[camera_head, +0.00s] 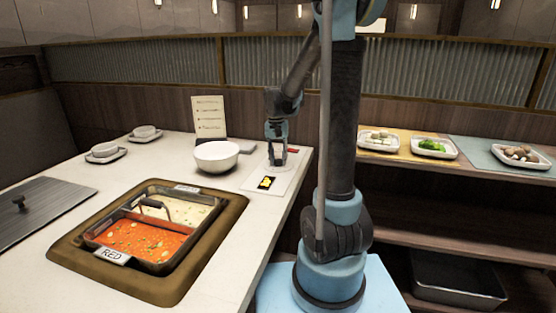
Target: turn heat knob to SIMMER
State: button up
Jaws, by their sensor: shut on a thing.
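My gripper (278,157) points down at the light control panel (254,182) near the right edge of the counter. It is shut on the heat knob, which is mostly hidden by the fingers. A small black plate with a yellow mark (266,183) lies on the panel in front of the gripper. A red patch (292,150) shows just right of the gripper at the panel's far side. The knob's setting and any SIMMER lettering are too small to read.
A white bowl (216,156) stands just left of the gripper, with a menu card (209,116) behind it. The divided pot (183,205) with red and pale broth is sunk in the counter. Food plates (434,148) sit on the right shelf. A metal lid (40,207) lies at left.

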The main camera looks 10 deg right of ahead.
jog(key=o, duration=1.1)
jog(key=r, duration=1.2)
jog(key=shift+w+a, duration=0.15)
jog(key=shift+a, duration=0.15)
jog(key=shift+f, duration=0.1)
jog(key=s+d+f+n+t, duration=0.1)
jog(key=s+d+f, duration=0.15)
jog(key=s, duration=0.65)
jog(key=s+d+f+n, duration=0.1)
jog(key=s+d, duration=0.3)
jog(key=s, duration=0.4)
jog(key=shift+n+t+y, duration=0.3)
jog(key=shift+n+t, duration=0.2)
jog(key=shift+t, duration=0.2)
jog(key=s+d+f, duration=0.1)
jog(key=s+f, duration=0.2)
jog(key=s, duration=0.1)
jog(key=s+d+f, duration=0.1)
jog(key=s+f, duration=0.3)
jog(key=s+d+f, duration=0.1)
jog(key=s+f, duration=0.3)
jog(key=s, duration=0.1)
jog(key=shift+d, duration=0.1)
